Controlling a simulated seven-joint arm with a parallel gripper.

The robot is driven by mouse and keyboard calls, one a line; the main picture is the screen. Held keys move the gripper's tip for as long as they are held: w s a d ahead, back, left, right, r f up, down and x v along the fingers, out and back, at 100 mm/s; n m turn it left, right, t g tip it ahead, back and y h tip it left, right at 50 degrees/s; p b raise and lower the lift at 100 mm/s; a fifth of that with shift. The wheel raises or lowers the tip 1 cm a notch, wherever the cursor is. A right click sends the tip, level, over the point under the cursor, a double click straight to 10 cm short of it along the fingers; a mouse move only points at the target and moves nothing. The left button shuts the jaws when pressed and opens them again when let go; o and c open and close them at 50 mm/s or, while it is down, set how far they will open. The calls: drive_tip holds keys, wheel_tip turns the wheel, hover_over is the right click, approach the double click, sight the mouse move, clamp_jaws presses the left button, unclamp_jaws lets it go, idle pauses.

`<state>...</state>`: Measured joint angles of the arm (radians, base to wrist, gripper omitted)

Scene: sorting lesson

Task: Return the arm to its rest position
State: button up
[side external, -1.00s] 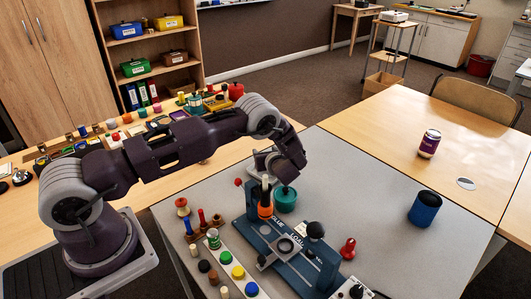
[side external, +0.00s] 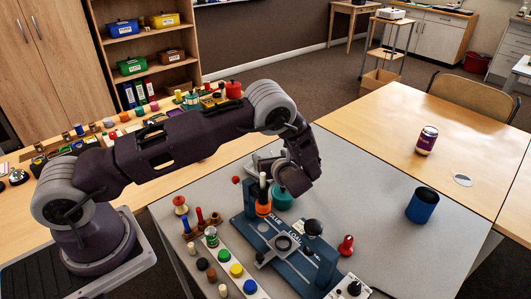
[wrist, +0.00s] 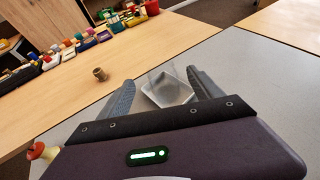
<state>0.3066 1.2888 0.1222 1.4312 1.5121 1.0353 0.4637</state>
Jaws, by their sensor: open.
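My arm reaches over the grey table mat (side external: 380,205) with its wrist bent down above the blue fixture. In the wrist view my gripper (wrist: 163,80) has its two fingers spread wide apart and holds nothing. A clear, whitish faceted tray or dish (wrist: 168,90) shows between and beyond the fingers, apparently on the grey surface. In the side view the fingers are mostly hidden behind my wrist.
The blue fixture (side external: 268,243) with an orange part (side external: 263,209) and a black knob (side external: 313,228) stands close below my wrist. A blue cup (side external: 422,206) and a can (side external: 427,140) stand right.

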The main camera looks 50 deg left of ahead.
drive_tip(key=shift+v, duration=1.05)
drive_tip(key=s+r+n+g+h, duration=0.2)
drive_tip(key=s+r+n, duration=0.45)
drive_tip(key=r, duration=0.35)
drive_tip(key=s+r+n+g+h, duration=0.2)
drive_tip(key=s+r+n, duration=0.4)
drive_tip(key=s+r, duration=0.3)
drive_tip(key=s+d+r+n+t+h, duration=0.1)
drive_tip(key=s+d+r+n+h, duration=0.3)
drive_tip(key=s, duration=0.5)
drive_tip(key=s+d+r+n+t+h, duration=0.2)
drive_tip(key=s+d+r+n+h, duration=0.2)
drive_tip(key=s+d, duration=0.5)
drive_tip(key=r+n, duration=0.1)
drive_tip(key=n, duration=0.1)
drive_tip(key=shift+s+n+t, duration=0.3)
drive_tip(key=shift+s+n, duration=0.05)
